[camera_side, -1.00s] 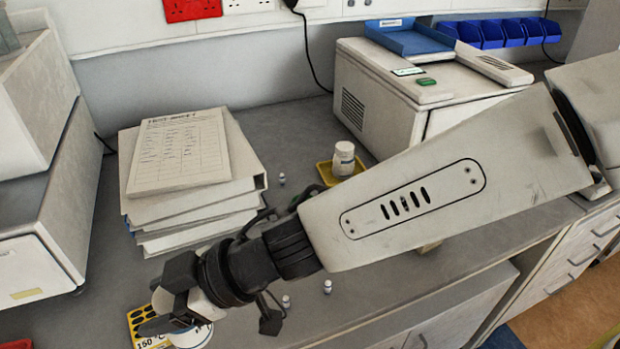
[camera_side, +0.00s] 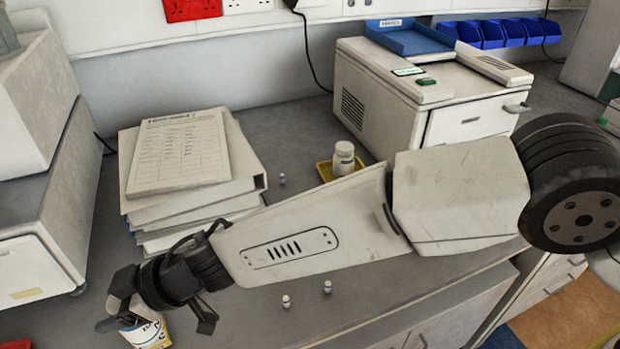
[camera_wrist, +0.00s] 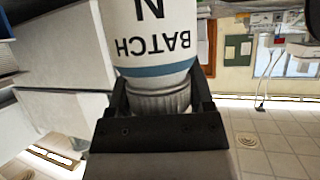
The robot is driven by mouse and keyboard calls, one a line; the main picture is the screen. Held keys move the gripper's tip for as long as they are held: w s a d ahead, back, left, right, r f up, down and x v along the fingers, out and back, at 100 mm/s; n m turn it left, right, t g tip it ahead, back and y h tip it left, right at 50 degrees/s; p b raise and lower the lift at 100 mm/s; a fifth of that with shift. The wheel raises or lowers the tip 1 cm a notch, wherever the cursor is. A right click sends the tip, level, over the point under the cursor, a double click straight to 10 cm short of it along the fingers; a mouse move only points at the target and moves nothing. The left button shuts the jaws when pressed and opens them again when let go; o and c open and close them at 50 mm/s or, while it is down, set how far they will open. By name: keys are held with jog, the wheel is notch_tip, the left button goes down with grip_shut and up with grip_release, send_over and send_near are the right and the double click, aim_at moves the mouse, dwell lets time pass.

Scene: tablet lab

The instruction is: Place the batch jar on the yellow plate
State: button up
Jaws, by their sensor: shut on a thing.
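My gripper (camera_side: 122,318) is at the lower left of the side view, over the front of the bench. In the wrist view, my gripper (camera_wrist: 160,100) is shut around the ribbed cap of the batch jar (camera_wrist: 150,35). The jar is white with a blue band, and its "BATCH" lettering appears upside down there. In the side view, the batch jar (camera_side: 147,332) is partly hidden by my gripper. Yellow shows beside its lower part; I cannot tell whether they touch. A small yellow tray (camera_side: 324,172) stands mid-bench with another white jar (camera_side: 343,158) on it, partly behind my arm.
A stack of binders (camera_side: 190,190) with a printed sheet on top stands behind my gripper. A white machine (camera_side: 420,100) carrying a blue tray is at the back. Small vials (camera_side: 286,301) stand on the bench in front of my arm. Grey cabinets line the left.

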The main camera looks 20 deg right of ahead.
jog(key=shift+w+a+f, duration=0.45)
jog(key=shift+a+f, duration=0.15)
jog(key=shift+f, duration=0.25)
jog(key=shift+f, duration=0.1)
jog(key=shift+w+a+f, duration=0.1)
jog(key=shift+a+f, duration=0.05)
jog(key=shift+f, duration=1.6)
jog(key=shift+f, duration=0.1)
jog(key=o, duration=1.3)
